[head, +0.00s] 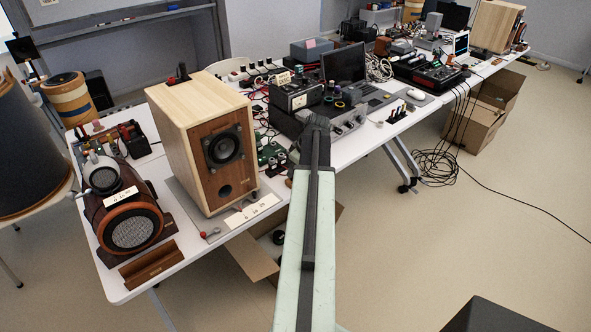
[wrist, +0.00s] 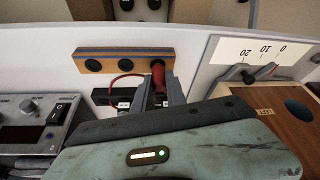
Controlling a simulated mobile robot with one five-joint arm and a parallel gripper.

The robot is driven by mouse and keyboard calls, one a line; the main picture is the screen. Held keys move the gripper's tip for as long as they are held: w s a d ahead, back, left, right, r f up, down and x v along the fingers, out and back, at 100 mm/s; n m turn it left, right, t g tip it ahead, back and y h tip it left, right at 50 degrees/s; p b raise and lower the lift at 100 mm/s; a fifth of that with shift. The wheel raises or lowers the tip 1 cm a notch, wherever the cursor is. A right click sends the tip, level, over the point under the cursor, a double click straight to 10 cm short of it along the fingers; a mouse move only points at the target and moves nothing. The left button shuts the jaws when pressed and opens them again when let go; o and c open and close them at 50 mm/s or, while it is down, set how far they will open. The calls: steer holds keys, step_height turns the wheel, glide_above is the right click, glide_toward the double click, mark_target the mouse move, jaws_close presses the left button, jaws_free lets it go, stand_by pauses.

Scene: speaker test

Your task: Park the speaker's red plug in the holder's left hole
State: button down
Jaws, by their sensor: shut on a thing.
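The holder (wrist: 108,54) is a wooden strip with a blue layer and a row of dark round holes, across the upper middle of the wrist view. My gripper (wrist: 158,86) is shut on the red plug (wrist: 157,73). The plug's far end meets the holder at its rightmost hole; I cannot tell whether it is inside. The left hole (wrist: 93,65) and middle hole (wrist: 122,65) look empty. A thin red lead (wrist: 114,80) curves up left of my fingers. In the head view my arm hides the gripper's tips and the plug.
A wooden box (wrist: 275,125) and a grey plate with a 0–20 scale (wrist: 258,52) stand right of my gripper. A metal switch unit (wrist: 30,115) is at left. In the head view a wooden speaker (head: 170,140) stands left of my arm; electronics crowd the table behind.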

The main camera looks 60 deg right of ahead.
steer(key=shift+f, duration=0.3)
steer(key=c, duration=1.3)
jaws_free()
step_height(320, 180, up, 8)
steer(key=p, duration=0.7)
steer(key=shift+w+f, duration=0.1)
steer(key=shift+f, duration=0.05)
